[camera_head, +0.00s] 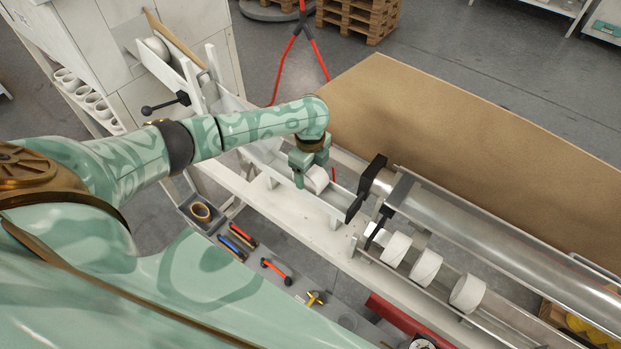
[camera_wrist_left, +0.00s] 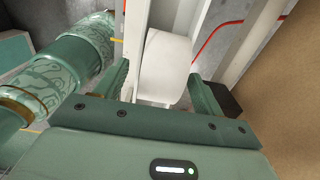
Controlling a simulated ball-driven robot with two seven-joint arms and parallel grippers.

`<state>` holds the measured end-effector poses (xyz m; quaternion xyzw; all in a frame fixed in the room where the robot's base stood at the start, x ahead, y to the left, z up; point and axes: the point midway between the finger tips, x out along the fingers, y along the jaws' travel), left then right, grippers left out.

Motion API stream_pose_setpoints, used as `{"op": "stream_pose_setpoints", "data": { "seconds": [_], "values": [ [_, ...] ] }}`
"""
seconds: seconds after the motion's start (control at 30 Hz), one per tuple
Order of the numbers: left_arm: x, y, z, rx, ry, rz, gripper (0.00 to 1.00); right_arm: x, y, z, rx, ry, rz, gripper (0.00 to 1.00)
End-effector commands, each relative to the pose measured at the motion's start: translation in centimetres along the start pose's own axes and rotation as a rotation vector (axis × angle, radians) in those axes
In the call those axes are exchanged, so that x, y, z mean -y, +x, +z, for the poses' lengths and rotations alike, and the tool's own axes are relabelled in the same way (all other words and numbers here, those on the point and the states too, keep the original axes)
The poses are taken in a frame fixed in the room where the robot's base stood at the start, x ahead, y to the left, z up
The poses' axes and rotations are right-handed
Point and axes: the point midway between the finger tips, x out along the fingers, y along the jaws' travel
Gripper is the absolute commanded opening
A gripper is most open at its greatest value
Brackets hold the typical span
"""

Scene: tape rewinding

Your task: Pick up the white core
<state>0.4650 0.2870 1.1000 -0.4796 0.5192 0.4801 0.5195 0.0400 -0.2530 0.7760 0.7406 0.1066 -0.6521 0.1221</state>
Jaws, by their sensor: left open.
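A white core (camera_head: 316,180) lies in the pale channel of the machine, just right of my left gripper's near finger in the head view. In the left wrist view the white core (camera_wrist_left: 165,66) is between the two fingers. My left gripper (camera_head: 309,170) is open around the core, and a gap shows beside its fingers in the left wrist view (camera_wrist_left: 160,90). I cannot tell whether a finger touches the core. My right gripper does not show in either view.
Several white rolls (camera_head: 425,267) sit on the rail to the right, beside a long metal roller (camera_head: 480,235). A black clamp (camera_head: 366,187) stands close to the right of the core. A brown board (camera_head: 440,130) spreads behind. Tools (camera_head: 276,271) lie on a lower grey shelf.

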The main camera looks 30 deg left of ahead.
Motion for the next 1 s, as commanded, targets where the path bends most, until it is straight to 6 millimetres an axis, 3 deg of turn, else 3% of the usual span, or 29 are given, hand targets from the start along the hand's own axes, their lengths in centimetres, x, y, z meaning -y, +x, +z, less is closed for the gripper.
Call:
{"op": "stream_pose_setpoints", "data": {
  "seconds": [0.1, 0.33, 0.5, 0.83, 1.0],
  "values": [
    [0.0, 1.3, -0.1, 0.000, 0.001, 0.000, 0.69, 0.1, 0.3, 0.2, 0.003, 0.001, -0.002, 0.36],
    [0.0, 1.4, -0.1, 0.000, 0.002, -0.002, 0.69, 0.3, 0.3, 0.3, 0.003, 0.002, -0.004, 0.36],
    [0.0, 1.4, -0.1, 0.000, 0.002, -0.002, 0.30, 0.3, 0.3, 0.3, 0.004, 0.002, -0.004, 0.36],
    [0.1, 1.3, 0.0, 0.000, 0.001, -0.002, 0.31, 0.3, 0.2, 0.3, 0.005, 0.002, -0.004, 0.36],
    [0.1, -0.1, 0.0, 0.000, 0.001, -0.004, 0.31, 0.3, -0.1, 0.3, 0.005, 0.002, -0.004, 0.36]
  ]
}}
